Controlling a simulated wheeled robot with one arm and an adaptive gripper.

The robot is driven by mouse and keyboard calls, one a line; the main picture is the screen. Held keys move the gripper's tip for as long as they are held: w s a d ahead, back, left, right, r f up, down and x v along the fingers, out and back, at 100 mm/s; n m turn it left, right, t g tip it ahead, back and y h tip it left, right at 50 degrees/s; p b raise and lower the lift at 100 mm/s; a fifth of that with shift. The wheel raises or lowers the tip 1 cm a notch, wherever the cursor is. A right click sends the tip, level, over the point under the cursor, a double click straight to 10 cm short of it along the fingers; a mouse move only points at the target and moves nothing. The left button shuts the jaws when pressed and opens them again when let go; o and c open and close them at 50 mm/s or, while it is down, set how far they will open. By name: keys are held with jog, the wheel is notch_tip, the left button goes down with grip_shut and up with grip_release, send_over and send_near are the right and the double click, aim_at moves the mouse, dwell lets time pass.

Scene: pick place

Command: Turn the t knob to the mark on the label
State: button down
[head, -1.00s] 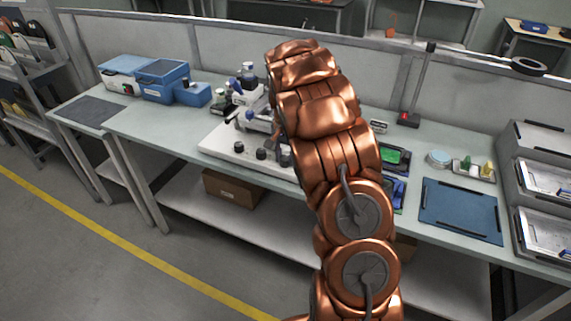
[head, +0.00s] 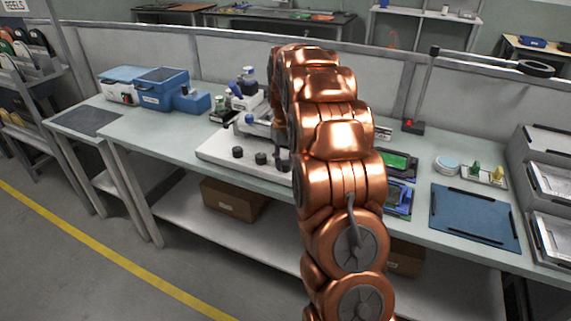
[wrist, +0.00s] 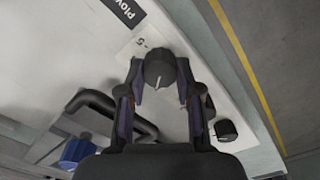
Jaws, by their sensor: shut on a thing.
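The dark T knob (wrist: 160,70) stands on a white panel (wrist: 185,25) in the wrist view. It has a pale pointer line on its top face. A small label (wrist: 140,45) with a printed "-5" lies at its upper left, partly covered by the knob. My gripper (wrist: 160,84) is shut on the knob, with a finger on each side. In the head view the white machine base (head: 220,158) is on the bench, and my arm hides most of my gripper and the held knob.
Another black knob (wrist: 226,130) sits close to the right finger. A black bar handle (wrist: 95,100) and a blue knob (wrist: 77,150) lie at the left. On the bench are a blue mat (head: 475,217) and blue boxes (head: 160,88).

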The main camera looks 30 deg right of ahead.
aim_at(285, 162)
jog(key=shift+n, duration=0.7)
jog(key=c, duration=0.8)
grip_release()
jog(key=shift+r, duration=6)
